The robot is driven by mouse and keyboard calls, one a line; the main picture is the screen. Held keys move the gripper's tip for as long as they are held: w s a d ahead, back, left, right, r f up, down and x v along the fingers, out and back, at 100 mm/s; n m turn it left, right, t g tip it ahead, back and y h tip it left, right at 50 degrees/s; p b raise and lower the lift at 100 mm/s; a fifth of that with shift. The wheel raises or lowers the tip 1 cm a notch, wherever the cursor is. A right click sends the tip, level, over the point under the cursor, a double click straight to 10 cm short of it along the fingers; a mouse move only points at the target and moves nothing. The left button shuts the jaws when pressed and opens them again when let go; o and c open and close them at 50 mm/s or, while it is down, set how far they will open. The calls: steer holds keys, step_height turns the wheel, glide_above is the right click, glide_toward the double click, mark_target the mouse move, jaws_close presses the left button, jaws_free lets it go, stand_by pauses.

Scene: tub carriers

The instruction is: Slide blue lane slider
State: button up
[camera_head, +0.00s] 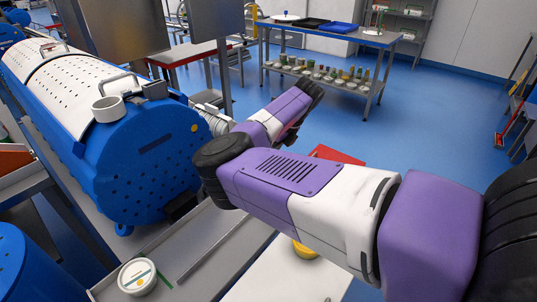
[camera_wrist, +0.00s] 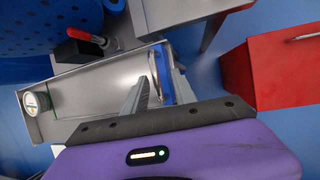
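A blue upright strip (camera_wrist: 166,70), which looks like the blue lane slider, stands at the end of a grey metal tray in the wrist view. A dark-edged ring or handle shows beside it. My gripper (camera_wrist: 160,92) is open, its two grey fingers spread with the blue piece just beyond and between their tips. I cannot tell whether either finger touches it. In the head view my purple and white arm crosses in front, and neither the slider nor the fingertips can be made out.
A round white-lidded tub (camera_head: 137,276) sits in the tray (camera_head: 190,262); it also shows in the wrist view (camera_wrist: 33,103). A big blue perforated drum (camera_head: 140,165) stands beside the tray. A red box (camera_wrist: 270,72) is to the right. A workbench (camera_head: 330,33) stands behind across open blue floor.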

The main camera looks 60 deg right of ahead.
steer(key=v, duration=0.7)
steer(key=shift+r, duration=0.4)
steer(key=shift+s, duration=0.1)
